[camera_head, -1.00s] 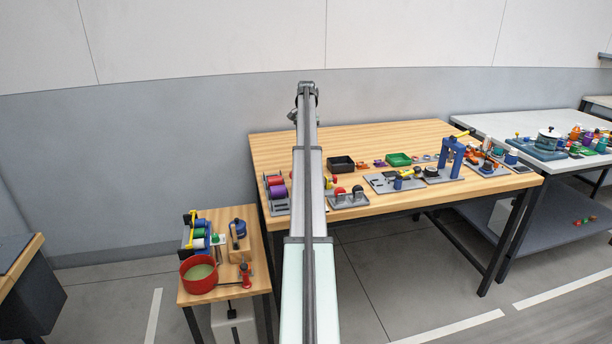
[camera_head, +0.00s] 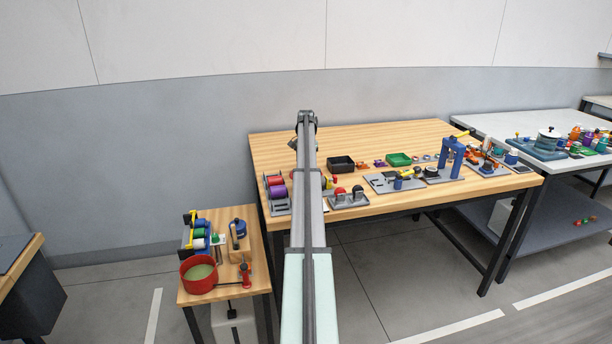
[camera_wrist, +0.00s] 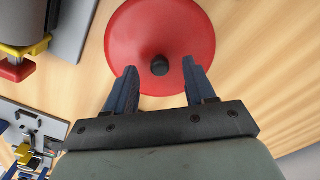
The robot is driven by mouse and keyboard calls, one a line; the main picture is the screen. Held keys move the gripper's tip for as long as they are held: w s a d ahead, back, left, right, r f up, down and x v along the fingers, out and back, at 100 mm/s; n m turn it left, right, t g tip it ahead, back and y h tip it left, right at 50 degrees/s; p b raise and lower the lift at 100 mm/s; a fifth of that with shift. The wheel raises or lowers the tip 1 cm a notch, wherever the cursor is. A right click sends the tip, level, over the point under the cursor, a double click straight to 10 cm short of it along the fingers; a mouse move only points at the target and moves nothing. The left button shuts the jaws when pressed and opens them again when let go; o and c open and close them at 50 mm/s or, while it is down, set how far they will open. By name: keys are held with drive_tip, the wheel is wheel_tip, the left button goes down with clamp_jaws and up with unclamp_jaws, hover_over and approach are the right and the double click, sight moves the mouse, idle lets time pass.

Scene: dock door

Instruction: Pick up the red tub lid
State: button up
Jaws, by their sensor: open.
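The red tub lid (camera_wrist: 155,30) is a round red disc with a small black knob (camera_wrist: 160,66) in the middle. It lies on the wooden tabletop in the wrist view, its far edge cut off by the frame. My gripper (camera_wrist: 161,66) is open, its two blue-grey fingers spread with the knob in the gap between their tips. The fingers overlap the lid's near part in the picture; I cannot tell their height above it. Nothing is held. In the head view my arm covers the lid and the gripper.
In the wrist view, a grey fixture with a red-and-yellow clamp (camera_wrist: 22,55) is at upper left, and another grey fixture (camera_wrist: 30,125) at lower left. Bare wood (camera_wrist: 265,70) lies right of the lid. In the head view, a spool rack (camera_head: 276,194) stands left of my arm.

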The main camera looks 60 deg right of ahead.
drive_tip(key=shift+f, duration=0.6)
clamp_jaws()
